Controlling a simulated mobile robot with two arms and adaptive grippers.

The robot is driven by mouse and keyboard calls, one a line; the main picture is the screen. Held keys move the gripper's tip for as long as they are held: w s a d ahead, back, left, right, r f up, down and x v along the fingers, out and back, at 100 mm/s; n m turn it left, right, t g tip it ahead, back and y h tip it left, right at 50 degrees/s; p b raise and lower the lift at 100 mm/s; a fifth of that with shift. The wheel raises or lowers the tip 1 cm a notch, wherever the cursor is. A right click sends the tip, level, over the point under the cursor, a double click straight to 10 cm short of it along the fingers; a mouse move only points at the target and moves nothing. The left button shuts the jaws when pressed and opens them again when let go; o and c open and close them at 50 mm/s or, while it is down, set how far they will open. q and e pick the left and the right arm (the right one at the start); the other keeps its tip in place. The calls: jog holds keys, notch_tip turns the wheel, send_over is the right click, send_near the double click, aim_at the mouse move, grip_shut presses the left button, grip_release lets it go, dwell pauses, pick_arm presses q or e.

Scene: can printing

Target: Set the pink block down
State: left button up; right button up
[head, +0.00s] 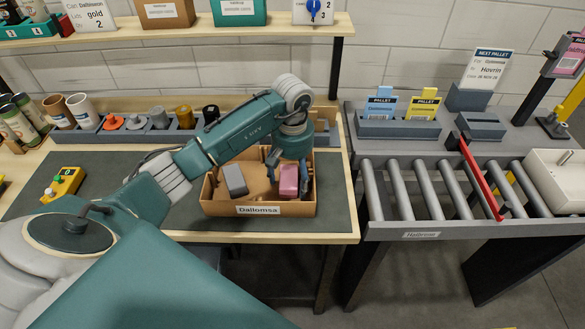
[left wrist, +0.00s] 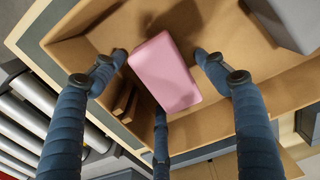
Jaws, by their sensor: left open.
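A pink block (head: 289,182) is inside the open cardboard box (head: 300,209) labelled "Dallomsa", towards its right side. My left gripper (head: 287,172) reaches down over the box from above, with its fingers around the pink block. In the left wrist view the pink block (left wrist: 165,75) lies between the spread fingers of the open gripper (left wrist: 157,90), with gaps at its left and right sides. Whether the third finger touches the block is unclear. A grey block (head: 235,180) is in the left part of the box. My right gripper is not in view.
The box stands on a dark mat (head: 335,215) near the table's front edge. Behind it is a grey rack (head: 150,135) with coloured pieces. A yellow button box (head: 62,185) is at left. A roller conveyor (head: 425,190) with a red bar (head: 480,178) is at right.

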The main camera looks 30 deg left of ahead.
aim_at(293, 176)
pick_arm(q)
jog(key=shift+w+r+b, duration=0.1)
jog(key=shift+r+b, duration=0.25)
jog(key=shift+r, duration=0.1)
notch_tip(293, 176, up, 11)
jog(key=b, duration=0.2)
jog(key=shift+r+b, duration=0.15)
jog(key=shift+b, duration=0.2)
